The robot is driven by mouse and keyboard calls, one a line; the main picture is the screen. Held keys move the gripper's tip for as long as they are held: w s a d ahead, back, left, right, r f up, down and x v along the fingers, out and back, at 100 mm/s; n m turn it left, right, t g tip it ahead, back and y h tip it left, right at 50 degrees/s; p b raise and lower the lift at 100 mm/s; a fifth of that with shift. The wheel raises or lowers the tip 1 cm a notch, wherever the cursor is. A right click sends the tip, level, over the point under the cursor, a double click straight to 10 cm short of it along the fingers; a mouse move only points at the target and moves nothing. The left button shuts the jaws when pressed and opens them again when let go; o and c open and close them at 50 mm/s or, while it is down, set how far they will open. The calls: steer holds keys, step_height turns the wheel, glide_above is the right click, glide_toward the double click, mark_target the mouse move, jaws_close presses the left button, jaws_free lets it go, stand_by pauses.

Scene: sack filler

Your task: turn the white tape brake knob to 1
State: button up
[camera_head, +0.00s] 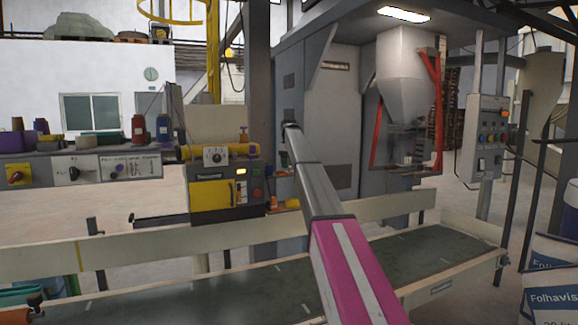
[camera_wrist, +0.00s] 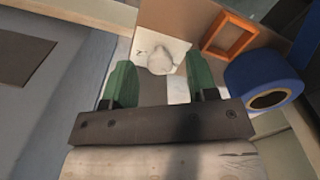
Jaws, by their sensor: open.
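The white knob (camera_wrist: 161,61) shows in the wrist view on a pale plate (camera_wrist: 176,44) at the upper middle. A small dark mark, perhaps a 2, is on the plate left of the knob. The knob's pointing direction is too blurred to tell. My gripper (camera_wrist: 160,66) is open, with one green finger on each side and below the knob in the picture. I see no clear contact between fingers and knob. In the head view my arm reaches toward the grey cabinet, and I cannot make out this knob there.
A blue roll (camera_wrist: 262,82) lies close right of my right finger, below an orange square frame (camera_wrist: 229,35). In the head view, a yellow-fronted machine (camera_head: 212,195) stands left of my arm, and a conveyor belt (camera_head: 240,293) runs below it.

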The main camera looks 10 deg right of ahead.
steer(key=shift+f, duration=0.3)
steer(key=c, duration=0.9)
steer(key=shift+c, duration=0.2)
steer(key=shift+m, duration=0.4)
steer(key=m, duration=0.5)
steer(key=shift+m, duration=0.3)
steer(key=m, duration=0.5)
steer(key=shift+m, duration=0.3)
steer(key=o, duration=0.9)
